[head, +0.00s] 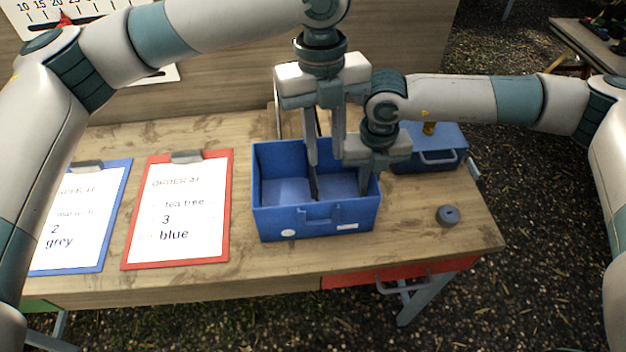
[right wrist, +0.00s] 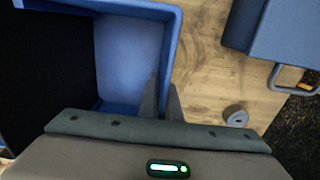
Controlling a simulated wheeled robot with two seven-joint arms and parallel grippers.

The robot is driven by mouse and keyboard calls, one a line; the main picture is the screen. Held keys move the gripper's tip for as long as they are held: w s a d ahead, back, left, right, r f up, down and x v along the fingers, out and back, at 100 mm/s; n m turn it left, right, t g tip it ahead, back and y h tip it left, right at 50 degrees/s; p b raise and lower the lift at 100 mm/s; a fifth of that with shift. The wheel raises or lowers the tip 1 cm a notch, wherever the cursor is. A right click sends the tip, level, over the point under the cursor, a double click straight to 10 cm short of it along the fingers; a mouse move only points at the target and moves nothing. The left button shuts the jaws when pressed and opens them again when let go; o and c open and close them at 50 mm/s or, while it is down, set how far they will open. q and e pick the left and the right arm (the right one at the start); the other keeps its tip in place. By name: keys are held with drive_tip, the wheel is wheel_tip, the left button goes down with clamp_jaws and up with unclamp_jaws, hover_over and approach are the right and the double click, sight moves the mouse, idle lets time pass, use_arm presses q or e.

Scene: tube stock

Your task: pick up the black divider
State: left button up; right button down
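The black divider (head: 315,187) stands inside the open blue bin (head: 290,222), seen nearly edge-on in the head view. In the right wrist view it is a broad dark panel (right wrist: 45,75) on the left. My left gripper (head: 325,155) points down into the bin from above. Its fingers are apart, with the divider close to the left finger; whether they touch is unclear. My right gripper (right wrist: 163,105) has one finger inside and one outside the bin's right wall and appears shut on it. In the head view its fingertips are partly hidden.
A blue box (head: 415,160) with a handle stands right of the bin. A small grey round piece (head: 448,216) lies in front of it. A red clipboard (head: 128,252) and a blue clipboard (head: 107,252) lie left. The table's front is clear.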

sight(313, 171)
use_arm(q)
drive_tip(key=shift+m+t+y, duration=0.3)
drive_tip(key=shift+m+t, duration=0.2)
drive_tip(key=shift+m, duration=0.4)
drive_tip(key=w, duration=0.1)
drive_tip(key=w+a, duration=0.1)
drive_tip(key=w+a+r, duration=0.1)
drive_tip(key=shift+w, duration=0.35)
drive_tip(key=shift+f, duration=3.35)
drive_tip(key=shift+f, duration=0.1)
drive_tip(key=shift+d+f, duration=0.15)
drive_tip(key=shift+f, duration=2.35)
clamp_jaws()
